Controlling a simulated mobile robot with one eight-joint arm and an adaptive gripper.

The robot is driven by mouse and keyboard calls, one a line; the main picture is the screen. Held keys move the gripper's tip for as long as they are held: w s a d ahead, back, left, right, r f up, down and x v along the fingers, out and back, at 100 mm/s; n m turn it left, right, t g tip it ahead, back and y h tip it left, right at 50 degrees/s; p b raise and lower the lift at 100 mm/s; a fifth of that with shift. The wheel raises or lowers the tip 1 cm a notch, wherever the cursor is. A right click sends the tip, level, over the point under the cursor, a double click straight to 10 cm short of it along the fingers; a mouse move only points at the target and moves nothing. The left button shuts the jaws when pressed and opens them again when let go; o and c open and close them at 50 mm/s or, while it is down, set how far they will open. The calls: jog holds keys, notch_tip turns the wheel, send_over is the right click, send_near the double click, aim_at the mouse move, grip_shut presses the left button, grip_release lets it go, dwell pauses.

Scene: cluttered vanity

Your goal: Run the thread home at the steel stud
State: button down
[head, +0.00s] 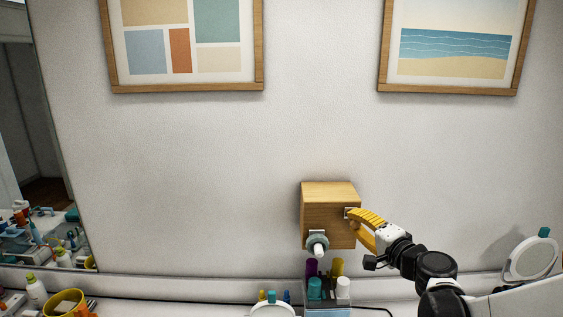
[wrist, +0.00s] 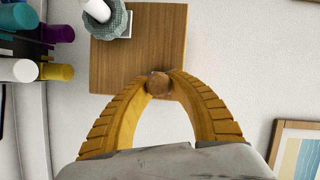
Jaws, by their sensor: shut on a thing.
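A wooden block (head: 323,210) is fixed on the wall; it also shows in the wrist view (wrist: 115,65). My gripper (head: 352,218) is at the block's right side in the head view, with its yellow fingers curved in. In the wrist view my gripper (wrist: 159,85) is shut on a small brown rounded piece (wrist: 159,84) at the block's edge. Whether this piece touches the block I cannot tell. A grey-green ring (head: 316,240) with a white cylinder (head: 319,249) sticks out at the block's lower left, apart from my fingers. I cannot make out a bare steel stud.
Below the block stands a holder with purple, teal, yellow and white bottles (head: 314,289). A round mirror (head: 531,258) stands at the right. Two framed pictures (head: 186,87) (head: 450,89) hang above. The wall left of the block is clear.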

jog(key=m+b, duration=0.1)
jog(key=m+t+b, duration=0.1)
jog(key=m+b, duration=0.1)
jog(key=shift+f+y, duration=0.3)
jog(key=shift+f, duration=0.05)
jog(key=shift+r+m+t+b, duration=0.25)
jog(key=shift+m+t+b, duration=0.1)
jog(key=shift+m, duration=0.25)
jog(key=shift+f+m+t+b, duration=0.35)
jog(key=shift+m+b, duration=0.45)
jog(key=shift+b, duration=0.2)
jog(key=shift+m+b, duration=0.55)
jog(key=shift+m, duration=0.15)
jog(key=shift+r+t, duration=0.3)
jog(key=shift+r, duration=0.05)
